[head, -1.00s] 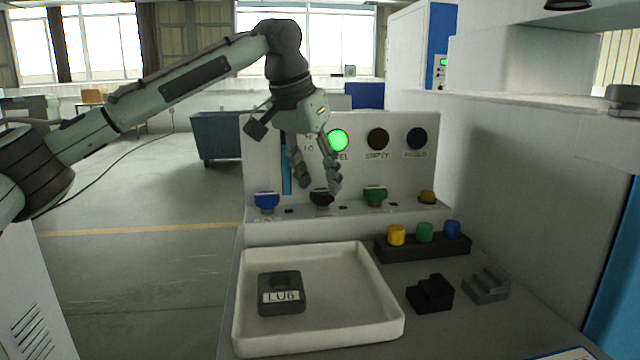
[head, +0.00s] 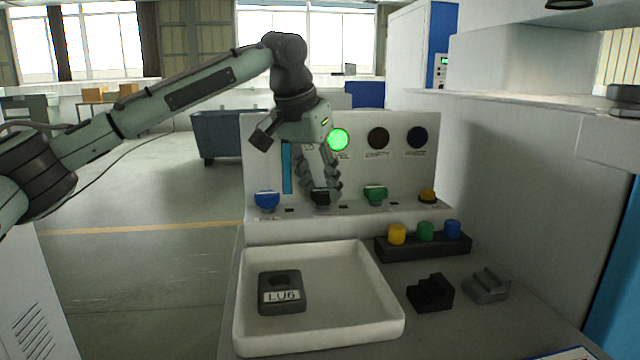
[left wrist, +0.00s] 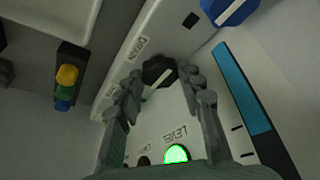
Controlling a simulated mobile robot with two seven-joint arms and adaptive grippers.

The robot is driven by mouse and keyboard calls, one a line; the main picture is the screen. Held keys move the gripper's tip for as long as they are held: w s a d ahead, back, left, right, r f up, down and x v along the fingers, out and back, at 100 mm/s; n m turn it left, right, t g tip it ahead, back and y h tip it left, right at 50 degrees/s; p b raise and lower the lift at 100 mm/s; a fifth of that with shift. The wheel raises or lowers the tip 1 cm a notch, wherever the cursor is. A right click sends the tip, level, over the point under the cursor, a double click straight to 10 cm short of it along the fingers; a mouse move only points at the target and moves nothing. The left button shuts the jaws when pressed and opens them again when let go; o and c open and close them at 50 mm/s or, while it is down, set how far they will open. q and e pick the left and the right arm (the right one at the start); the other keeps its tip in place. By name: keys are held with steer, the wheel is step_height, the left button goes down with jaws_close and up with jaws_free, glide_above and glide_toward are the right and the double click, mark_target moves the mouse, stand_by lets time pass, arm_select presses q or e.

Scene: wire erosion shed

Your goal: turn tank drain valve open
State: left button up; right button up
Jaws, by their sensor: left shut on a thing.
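The drain valve is a black knob (head: 320,198) on the ledge of the white panel, between a blue knob and a green knob. In the left wrist view the black knob (left wrist: 158,70) has a pale pointer line and sits beside the word DRAIN. My left gripper (head: 321,188) reaches down over it from above and is shut on it, one finger on each side. The fingers hide part of the knob in the head view. My right gripper is not in view.
The LEVEL lamp (head: 338,139) glows green; the EMPTY lamp (head: 377,138) is dark. A blue knob (head: 267,200) and a green knob (head: 375,194) flank the valve. A white tray (head: 245,335) holds a dark LUG block (head: 281,306). A rack (head: 440,248) carries coloured caps.

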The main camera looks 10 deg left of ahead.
arm_select(q)
steer(key=shift+n, duration=0.3)
steer(key=n, duration=0.1)
steer(key=n+y, duration=0.1)
steer(key=n, duration=0.1)
steer(key=shift+d+y, duration=0.25)
steer(key=shift+y, duration=0.05)
steer(key=n+y, duration=0.1)
steer(key=n, duration=0.3)
steer(key=shift+d+y, duration=0.15)
steer(key=shift+y, duration=0.25)
steer(key=n+y, duration=0.1)
steer(key=n, duration=0.2)
steer(key=n+g, duration=0.1)
steer(key=n, duration=0.1)
steer(key=shift+w+d+r+n+y, duration=0.1)
steer(key=shift+w+n+y, duration=0.05)
steer(key=shift+n+y, duration=0.25)
steer(key=shift+w+d+n+g+y, duration=0.1)
steer(key=shift+n+g+y, duration=0.2)
steer(key=shift+n, duration=0.75)
steer(key=shift+w+d+n+g+y, duration=0.1)
steer(key=shift+n+g, duration=0.3)
steer(key=shift+n, duration=0.65)
steer(key=shift+a, duration=0.1)
steer(key=o, duration=0.9)
